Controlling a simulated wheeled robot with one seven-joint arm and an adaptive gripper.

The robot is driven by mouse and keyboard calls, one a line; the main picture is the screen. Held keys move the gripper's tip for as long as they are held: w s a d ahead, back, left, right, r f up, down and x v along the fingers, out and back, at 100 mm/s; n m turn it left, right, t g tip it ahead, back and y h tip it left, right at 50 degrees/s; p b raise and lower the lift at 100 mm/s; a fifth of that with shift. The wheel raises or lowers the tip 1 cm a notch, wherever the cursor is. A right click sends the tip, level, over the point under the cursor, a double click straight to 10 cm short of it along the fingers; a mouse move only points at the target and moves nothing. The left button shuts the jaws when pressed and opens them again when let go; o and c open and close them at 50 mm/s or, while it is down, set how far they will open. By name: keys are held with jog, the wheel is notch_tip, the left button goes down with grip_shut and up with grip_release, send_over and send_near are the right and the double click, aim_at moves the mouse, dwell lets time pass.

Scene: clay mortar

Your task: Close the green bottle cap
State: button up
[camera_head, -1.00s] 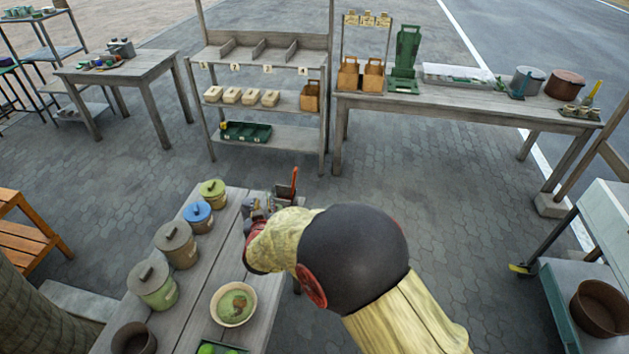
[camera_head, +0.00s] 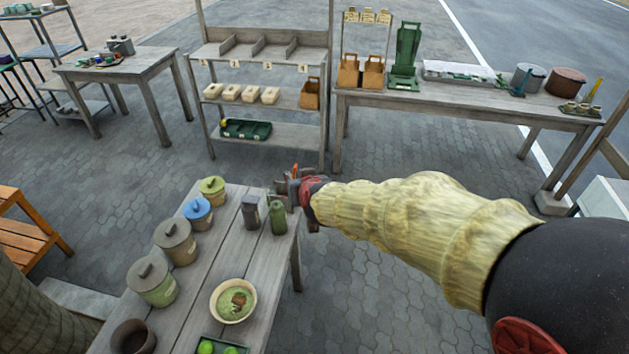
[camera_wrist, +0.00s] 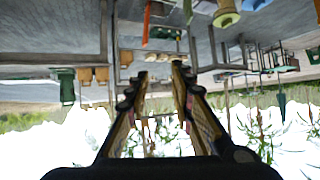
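The green bottle (camera_head: 278,219) stands upright at the right edge of the near wooden table in the head view. I cannot tell whether its cap is seated or open. A dark grey bottle (camera_head: 251,213) stands just left of it. My gripper (camera_head: 284,188) is just beyond and above the green bottle, apart from it as far as I can see. In the wrist view, which looks upside down, my gripper's two fingers (camera_wrist: 160,70) are spread apart with nothing between them. Bottle details are too small to make out there.
Along the table's left side stand a green-lidded jar (camera_head: 212,190), a blue-lidded jar (camera_head: 198,214) and brown (camera_head: 175,243) and green (camera_head: 153,283) canisters. A bowl of green paste (camera_head: 233,302) sits nearer. A shelf (camera_head: 265,140) stands beyond open paving.

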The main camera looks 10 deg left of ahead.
jog(key=s+d+r, duration=0.3)
jog(key=d, duration=0.2)
jog(key=shift+g, duration=0.4)
jog(key=shift+a+r, duration=0.1)
